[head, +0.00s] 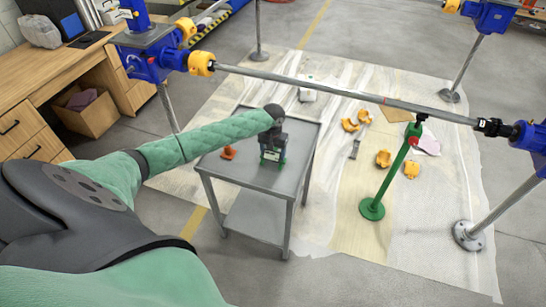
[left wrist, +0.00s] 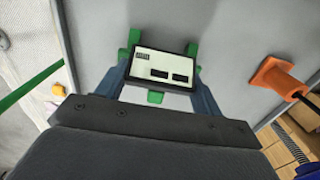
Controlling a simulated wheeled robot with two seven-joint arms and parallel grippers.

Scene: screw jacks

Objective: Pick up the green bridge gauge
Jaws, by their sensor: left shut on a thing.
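The green bridge gauge (head: 272,156) is at the grey cart top, with green feet and a dark body. In the left wrist view, the gauge (left wrist: 162,66) shows a pale face with dark windows in a black frame and green parts around it. My left gripper (head: 272,142) points down over it. In the left wrist view, its two blue-grey fingers (left wrist: 161,90) stand on either side of the gauge, shut on it. I cannot tell whether the gauge touches the cart top. My right gripper is not in view.
An orange cone-like piece (head: 229,153) sits on the grey cart (head: 295,150), left of the gauge. A long metal shaft (head: 340,93) runs across behind the cart. A green stand (head: 372,209) is on the floor to the right. Several yellow parts lie on the sheet.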

